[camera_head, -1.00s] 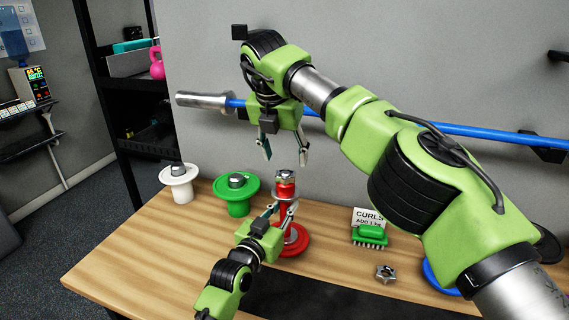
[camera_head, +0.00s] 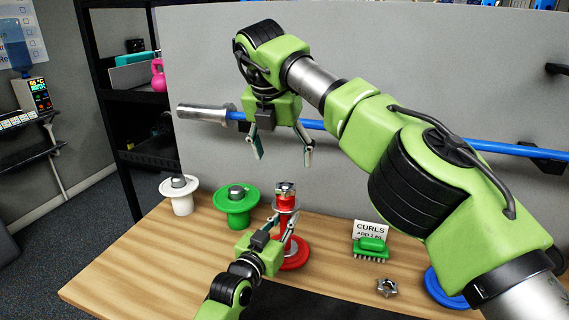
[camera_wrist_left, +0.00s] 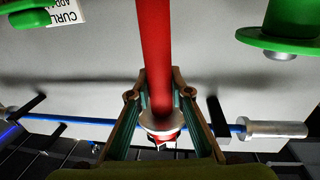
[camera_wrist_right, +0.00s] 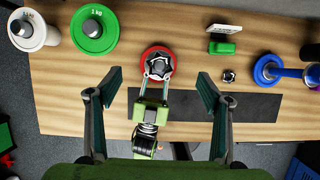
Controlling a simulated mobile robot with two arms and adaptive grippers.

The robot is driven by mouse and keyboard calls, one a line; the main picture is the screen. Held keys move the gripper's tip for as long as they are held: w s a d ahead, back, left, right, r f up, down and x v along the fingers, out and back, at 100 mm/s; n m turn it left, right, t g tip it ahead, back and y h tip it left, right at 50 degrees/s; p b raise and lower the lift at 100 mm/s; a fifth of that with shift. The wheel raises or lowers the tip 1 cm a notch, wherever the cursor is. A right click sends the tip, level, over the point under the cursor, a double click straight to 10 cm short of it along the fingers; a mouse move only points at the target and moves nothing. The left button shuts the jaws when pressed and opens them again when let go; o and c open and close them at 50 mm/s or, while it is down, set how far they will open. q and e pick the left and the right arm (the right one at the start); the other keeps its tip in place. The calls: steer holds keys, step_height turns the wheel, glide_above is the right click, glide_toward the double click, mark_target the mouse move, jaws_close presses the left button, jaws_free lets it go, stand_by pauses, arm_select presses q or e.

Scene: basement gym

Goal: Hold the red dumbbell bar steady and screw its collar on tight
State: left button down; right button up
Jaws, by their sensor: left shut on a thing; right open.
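The red dumbbell bar (camera_head: 289,229) stands upright on the table on its red plate (camera_head: 296,258). A star-shaped metal collar (camera_head: 285,188) sits at its top; how tight it is I cannot tell. My left gripper (camera_head: 276,234) is shut around the bar below the collar; it also shows in the left wrist view (camera_wrist_left: 160,92) with the red bar (camera_wrist_left: 154,40) between its fingers. My right gripper (camera_head: 282,152) is open and empty above the collar. In the right wrist view the collar (camera_wrist_right: 158,66) lies between the spread fingers, a little beyond them.
A loose star collar (camera_head: 387,287), a green brush (camera_head: 371,247), a CURLS sign (camera_head: 369,230) and a blue dumbbell (camera_head: 446,290) are at right. A blue barbell (camera_head: 470,145) hangs on the wall behind.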

steer(key=d+v, duration=0.1)
steer(key=v, duration=0.6)
steer(key=shift+s+a+r, duration=0.2)
steer(key=shift+a+r, duration=0.2)
steer(key=shift+a, duration=0.15)
arm_select(q)
steer(key=c, duration=1.8)
jaws_free()
steer(key=shift+o, duration=0.2)
steer(key=shift+a, duration=0.1)
steer(key=v, duration=1.2)
